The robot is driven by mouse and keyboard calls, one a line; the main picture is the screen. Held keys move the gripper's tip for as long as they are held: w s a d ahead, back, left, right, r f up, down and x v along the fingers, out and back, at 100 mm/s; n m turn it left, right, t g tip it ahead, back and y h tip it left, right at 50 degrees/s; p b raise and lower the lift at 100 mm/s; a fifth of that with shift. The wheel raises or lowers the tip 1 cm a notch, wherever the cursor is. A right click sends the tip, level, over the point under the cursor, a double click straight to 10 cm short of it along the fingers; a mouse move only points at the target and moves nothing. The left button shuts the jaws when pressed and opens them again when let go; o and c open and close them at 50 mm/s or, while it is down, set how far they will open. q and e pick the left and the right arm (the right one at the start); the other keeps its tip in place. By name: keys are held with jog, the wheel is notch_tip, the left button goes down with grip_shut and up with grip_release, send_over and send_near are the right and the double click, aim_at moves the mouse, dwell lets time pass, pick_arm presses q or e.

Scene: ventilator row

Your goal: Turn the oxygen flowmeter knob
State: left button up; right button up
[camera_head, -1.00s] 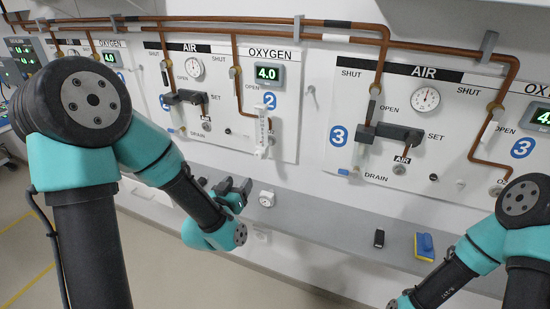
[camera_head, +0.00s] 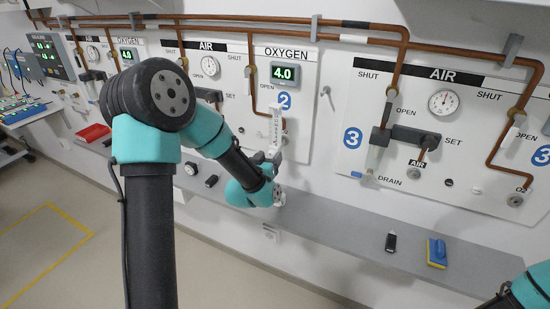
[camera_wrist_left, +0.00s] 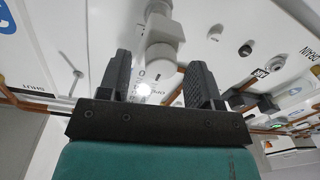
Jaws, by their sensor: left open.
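The oxygen flowmeter (camera_head: 277,125) is a clear upright tube with white fittings on panel 2, below the OXYGEN display reading 4.0. My left gripper (camera_head: 268,162) is just below it, fingers pointing up, partly hidden by my wrist. In the left wrist view the two dark fingers of my left gripper (camera_wrist_left: 160,78) are open. A white rounded fitting of the flowmeter, which looks like its knob (camera_wrist_left: 164,48), sits between and just beyond the fingertips. The fingers do not appear closed on it. My right gripper is outside the view.
A grey shelf (camera_head: 340,230) runs along the wall below the panels. A dark small object (camera_head: 390,242) and a blue and yellow block (camera_head: 437,253) lie on it. A red tray (camera_head: 93,132) is at left. Panel 3's air valve body (camera_head: 405,138) juts out at right.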

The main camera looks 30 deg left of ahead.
pick_arm(q)
jog(key=shift+w, duration=0.25)
jog(key=c, duration=0.9)
jog(key=shift+c, duration=0.2)
jog(key=shift+m, duration=1.4)
